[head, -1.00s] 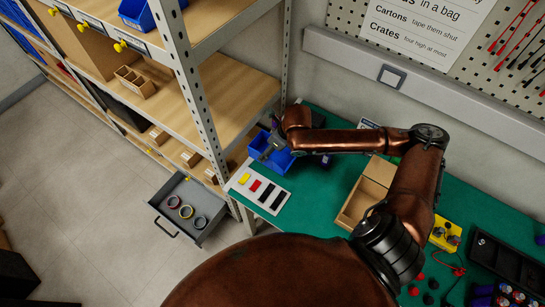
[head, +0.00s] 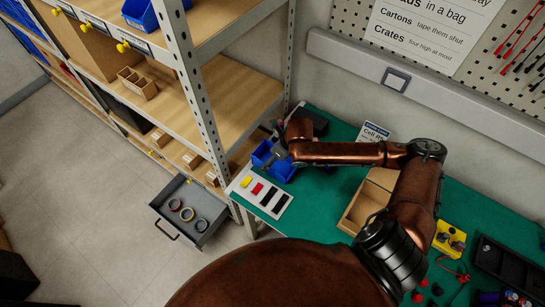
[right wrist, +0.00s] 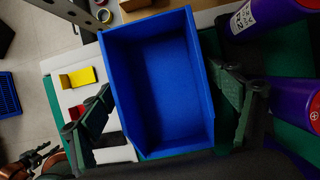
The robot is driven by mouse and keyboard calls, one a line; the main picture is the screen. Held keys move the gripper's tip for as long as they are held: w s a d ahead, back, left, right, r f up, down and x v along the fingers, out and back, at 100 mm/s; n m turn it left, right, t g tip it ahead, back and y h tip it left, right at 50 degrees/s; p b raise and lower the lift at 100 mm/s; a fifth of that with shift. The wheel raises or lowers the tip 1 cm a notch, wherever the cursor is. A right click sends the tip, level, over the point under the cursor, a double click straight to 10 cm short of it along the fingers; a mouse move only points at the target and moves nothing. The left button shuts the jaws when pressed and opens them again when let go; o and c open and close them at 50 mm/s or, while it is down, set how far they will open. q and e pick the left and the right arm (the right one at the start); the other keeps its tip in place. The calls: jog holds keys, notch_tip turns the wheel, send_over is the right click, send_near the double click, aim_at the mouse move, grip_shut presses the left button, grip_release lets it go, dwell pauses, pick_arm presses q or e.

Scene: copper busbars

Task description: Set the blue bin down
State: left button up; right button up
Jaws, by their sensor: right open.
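The blue bin (head: 285,172) is at the far left end of the green bench, close to the shelf post. In the right wrist view the bin (right wrist: 160,80) is empty and its open top faces the camera. My right gripper (head: 281,153) is over it. In the right wrist view the open fingers of my right gripper (right wrist: 165,88) stand on either side of the bin. I cannot tell whether they touch its walls, and the bin's underside is hidden. My left gripper is not in view.
A white board (head: 239,184) with yellow, red and black pieces lies beside the bin. Purple cylinders (right wrist: 292,98) stand close on its other side. A wooden tray (head: 352,218) lies to the right. An open grey drawer (head: 207,228) with rings is below the shelf.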

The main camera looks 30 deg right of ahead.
jog(key=shift+r, duration=0.1)
jog(key=p+v, duration=0.3)
jog(key=v, duration=0.9)
dwell(2.0)
